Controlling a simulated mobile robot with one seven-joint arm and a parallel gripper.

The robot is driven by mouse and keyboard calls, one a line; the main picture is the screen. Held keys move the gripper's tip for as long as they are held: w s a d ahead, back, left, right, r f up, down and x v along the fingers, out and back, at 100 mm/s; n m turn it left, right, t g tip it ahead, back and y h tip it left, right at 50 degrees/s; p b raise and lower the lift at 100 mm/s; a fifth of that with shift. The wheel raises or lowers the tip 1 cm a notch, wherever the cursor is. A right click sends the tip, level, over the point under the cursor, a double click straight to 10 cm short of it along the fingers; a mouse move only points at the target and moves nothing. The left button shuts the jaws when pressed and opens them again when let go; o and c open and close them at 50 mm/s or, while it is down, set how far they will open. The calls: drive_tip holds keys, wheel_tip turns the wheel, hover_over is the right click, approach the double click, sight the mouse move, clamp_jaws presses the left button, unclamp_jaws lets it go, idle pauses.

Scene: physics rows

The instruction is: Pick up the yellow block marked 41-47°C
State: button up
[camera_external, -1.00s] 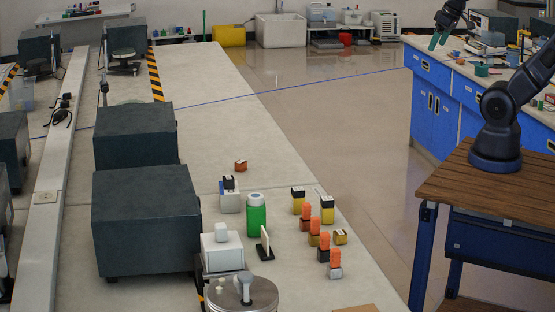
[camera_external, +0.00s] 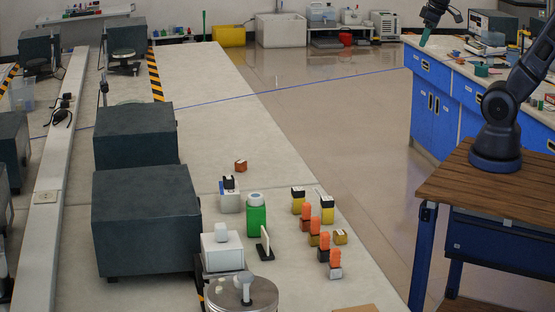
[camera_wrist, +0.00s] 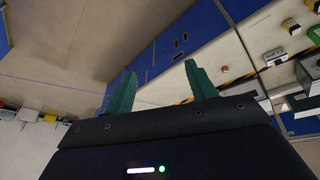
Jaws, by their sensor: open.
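Several yellow blocks show in the external view on the long light bench, and no marking is readable. One yellow block with a black top (camera_external: 298,206) stands left of another yellow block with a black top (camera_external: 327,215). A small yellow block (camera_external: 340,237) lies just below them.
Orange-topped small blocks (camera_external: 312,228) stand in a row near the bench's right edge. Blue cabinets (camera_external: 431,95) are near my arm. Open floor (camera_external: 340,130) separates the benches.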

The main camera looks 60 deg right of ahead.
drive_tip(key=w+a+n+g, duration=0.1)
drive_tip(key=w+a+n, duration=0.6)
drive_tip(key=w+a, duration=0.5)
drive_tip(key=n+h, duration=0.3)
drive_tip(key=n, duration=1.4)
hover_over(298, 189)
drive_tip(key=s+a, duration=0.2)
drive_tip(key=a, duration=0.1)
wheel_tip(298, 189, down, 29)
drive_tip(key=shift+d+x, duration=0.2)
drive_tip(key=shift+x, duration=2.35)
drive_tip(key=shift+d+x, duration=0.25)
drive_tip(key=shift+x, duration=2.35)
drive_tip(key=shift+r, duration=0.2)
drive_tip(key=c, duration=1.1)
